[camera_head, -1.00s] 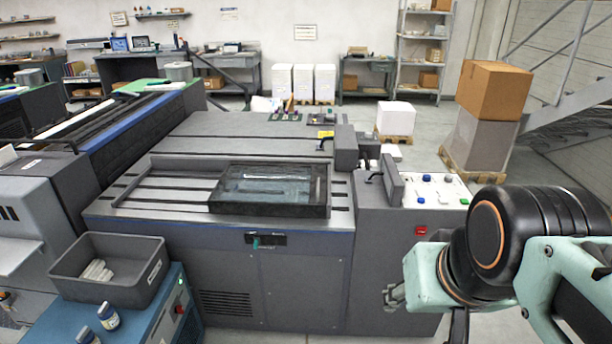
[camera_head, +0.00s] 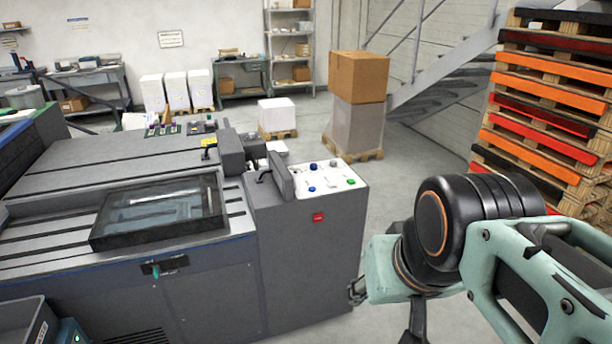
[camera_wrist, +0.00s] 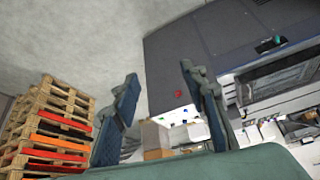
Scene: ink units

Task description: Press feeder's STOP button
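The feeder is the large dark grey machine (camera_head: 300,250) on the left and centre of the head view. A small red button (camera_head: 318,217) sits on the upper front face of its right-end cabinet. It also shows as a red spot in the wrist view (camera_wrist: 179,93), between the fingers. A white control panel (camera_head: 335,178) with blue, green and other buttons lies on top of that cabinet. My gripper (camera_head: 357,291) is mostly hidden behind my arm, right of the cabinet and below the red button. In the wrist view, its two fingers (camera_wrist: 160,73) are apart and empty.
A framed glass cover (camera_head: 160,213) lies on the machine top. A pallet stack (camera_head: 545,105) stands at the right. A cardboard box (camera_head: 358,76) on a grey block and a white stack (camera_head: 276,114) stand behind. The floor right of the cabinet looks clear.

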